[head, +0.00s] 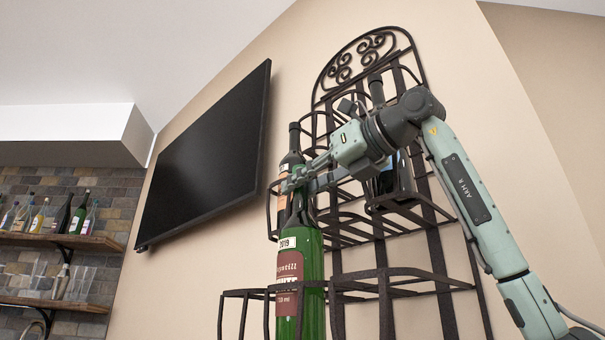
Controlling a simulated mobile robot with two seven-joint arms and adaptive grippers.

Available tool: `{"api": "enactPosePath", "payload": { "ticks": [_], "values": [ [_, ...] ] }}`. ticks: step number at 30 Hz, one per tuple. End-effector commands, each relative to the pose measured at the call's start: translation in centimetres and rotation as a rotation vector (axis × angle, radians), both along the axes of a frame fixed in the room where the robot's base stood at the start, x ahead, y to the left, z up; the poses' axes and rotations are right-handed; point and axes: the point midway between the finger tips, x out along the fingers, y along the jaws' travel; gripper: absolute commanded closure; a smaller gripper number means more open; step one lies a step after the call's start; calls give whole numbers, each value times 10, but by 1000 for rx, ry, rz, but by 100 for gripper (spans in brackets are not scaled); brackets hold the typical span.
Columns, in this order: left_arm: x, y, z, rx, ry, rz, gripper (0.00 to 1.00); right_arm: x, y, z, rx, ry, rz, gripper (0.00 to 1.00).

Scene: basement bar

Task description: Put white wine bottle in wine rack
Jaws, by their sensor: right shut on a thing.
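A green glass bottle (314,262) with a red and white label marked 2019 stands upright at the lower middle. My right gripper (296,183) reaches in from the right and is shut on its neck. The wall-mounted black metal wine rack (383,273) fills the middle. A thin bar of its lower holder crosses the front of the bottle's lower part. The bottle's base is below the picture, so I cannot tell what it rests on. My left gripper is not in view.
A dark bottle (291,160) with an orange label stands in a rack holder behind my right gripper. Another dark bottle (376,92) stands further right, partly hidden by my arm. A black TV (205,160) hangs to the left. Shelves (60,240) with several bottles are at far left.

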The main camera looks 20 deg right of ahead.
Motion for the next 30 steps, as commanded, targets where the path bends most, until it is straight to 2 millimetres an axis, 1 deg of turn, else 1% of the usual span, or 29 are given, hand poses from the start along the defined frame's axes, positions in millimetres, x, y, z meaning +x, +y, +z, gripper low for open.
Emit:
{"api": "enactPosePath", "payload": {
  "ticks": [2,4,6,12,19,20,24,25,30],
  "values": [
    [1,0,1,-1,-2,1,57,-1,-1,-9,3,-8,-1,100],
    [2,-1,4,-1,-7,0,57,1,-5,-12,5,-7,0,100],
    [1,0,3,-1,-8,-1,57,2,-7,-14,4,-8,0,100],
    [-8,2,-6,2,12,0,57,2,-8,-15,3,-8,0,100],
    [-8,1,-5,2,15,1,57,2,-8,-17,3,-8,0,100],
    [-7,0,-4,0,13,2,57,4,-8,-21,0,0,-1,77],
    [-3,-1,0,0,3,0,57,4,-7,-20,-1,1,-1,59],
    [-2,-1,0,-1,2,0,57,4,-7,-20,-1,1,-1,57],
    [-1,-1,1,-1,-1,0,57,4,-7,-20,-1,1,-1,57]
  ]
}}
